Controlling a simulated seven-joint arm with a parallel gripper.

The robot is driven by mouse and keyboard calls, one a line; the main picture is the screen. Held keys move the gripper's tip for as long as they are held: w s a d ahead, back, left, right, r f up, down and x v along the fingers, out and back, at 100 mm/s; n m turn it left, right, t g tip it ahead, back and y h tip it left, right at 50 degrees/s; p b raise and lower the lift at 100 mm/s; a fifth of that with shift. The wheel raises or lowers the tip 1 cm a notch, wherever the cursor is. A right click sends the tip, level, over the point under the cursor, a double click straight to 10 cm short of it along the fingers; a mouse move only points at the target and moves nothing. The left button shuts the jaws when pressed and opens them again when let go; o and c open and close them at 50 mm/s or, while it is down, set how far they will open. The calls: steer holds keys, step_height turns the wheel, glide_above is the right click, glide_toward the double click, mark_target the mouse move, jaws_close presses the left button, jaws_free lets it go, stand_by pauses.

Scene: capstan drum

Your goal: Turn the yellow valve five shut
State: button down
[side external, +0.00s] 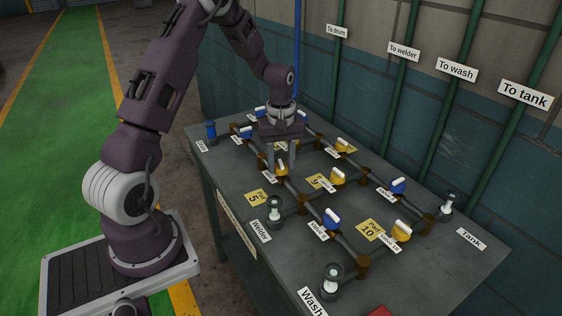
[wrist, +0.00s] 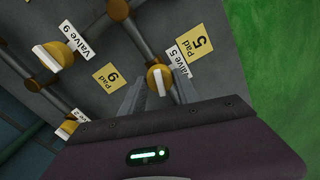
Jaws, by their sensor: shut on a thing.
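Yellow valve five (side external: 281,170) sits on a pipe of the table's pipework, beside the yellow Pad 5 label (side external: 256,197). It also shows in the wrist view (wrist: 158,73), next to its partly covered "Valve 5" tag (wrist: 178,60). Its white handle bar points roughly along the pipe; the exact angle is hard to tell. My gripper (side external: 282,167) points down over this valve from above. In the wrist view its two grey fingers (wrist: 159,88) stand on either side of the handle, shut on it. The finger contact is partly hidden.
Other yellow valves, such as valve 9 (wrist: 56,55), and blue valves (side external: 332,219) stand close by on the pipes. Glass-topped fittings (side external: 274,210) stand by the Welder, Wash and Tank labels. Green wall pipes (side external: 462,120) rise behind the table (side external: 225,180).

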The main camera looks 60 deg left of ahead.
mark_target(281, 163)
steer(key=m, duration=1.4)
steer(key=shift+m, duration=0.3)
stand_by(0.3)
steer(key=c, duration=0.9)
jaws_free()
steer(key=shift+r, duration=0.1)
step_height(281, 163, up, 7)
steer(key=shift+f, duration=0.1)
